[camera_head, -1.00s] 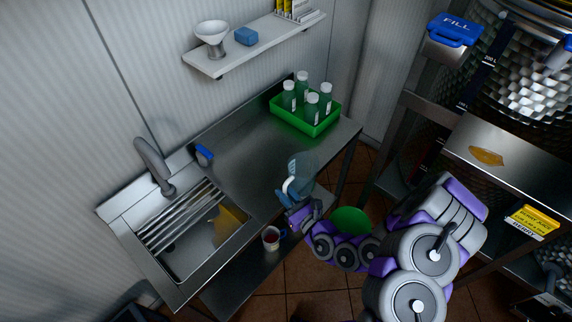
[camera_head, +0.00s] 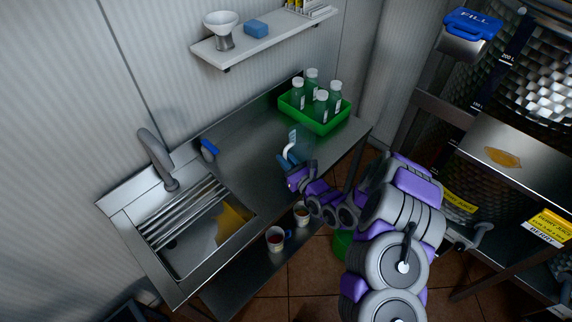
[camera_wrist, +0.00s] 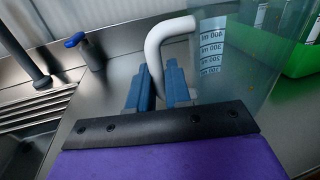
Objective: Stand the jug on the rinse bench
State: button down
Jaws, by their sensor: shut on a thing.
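The jug (camera_head: 294,137) is clear with a white handle and looks upright over the right part of the steel rinse bench (camera_head: 240,165), near its front edge. In the wrist view the jug (camera_wrist: 238,50) fills the upper right and shows printed volume marks. My gripper (camera_head: 289,161) is at the jug's handle side. In the wrist view its blue fingers (camera_wrist: 160,85) are shut on the lower end of the white handle. The jug's base is hidden, so I cannot tell whether it touches the bench top.
A green tray (camera_head: 318,124) of several capped bottles stands at the bench's back right. Cups (camera_head: 276,239) stand on the lower shelf. Bench between is clear.

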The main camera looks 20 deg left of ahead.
jog(key=shift+a+f, duration=0.2)
jog(key=shift+f, duration=1.05)
jog(key=shift+a+r, duration=0.1)
jog(key=c, duration=1.1)
grip_release()
jog(key=shift+d, duration=0.2)
jog(key=shift+o, duration=0.2)
jog(key=shift+s+d, duration=0.1)
jog(key=p+v, duration=0.2)
jog(key=v, duration=0.9)
jog(key=shift+s+d, duration=0.25)
jog(key=shift+r, duration=0.1)
